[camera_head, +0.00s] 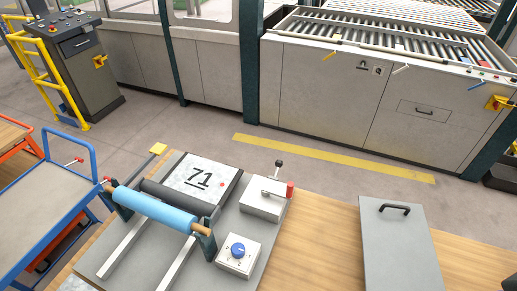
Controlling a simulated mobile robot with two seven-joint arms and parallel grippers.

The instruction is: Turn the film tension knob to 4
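The film tension knob (238,249) is a round blue dial on top of a small white box (232,266). The box sits at the right front of a grey plate on the wooden table. Small marks surround the knob, but they are too small to read, so I cannot tell its setting. A blue film roll (155,208) on a wooden core lies in a stand to the left of the knob box. Neither of my grippers shows in the head view.
A grey panel with a black handle (400,250) lies at the right of the table (315,245). A blue cart (40,200) stands at left.

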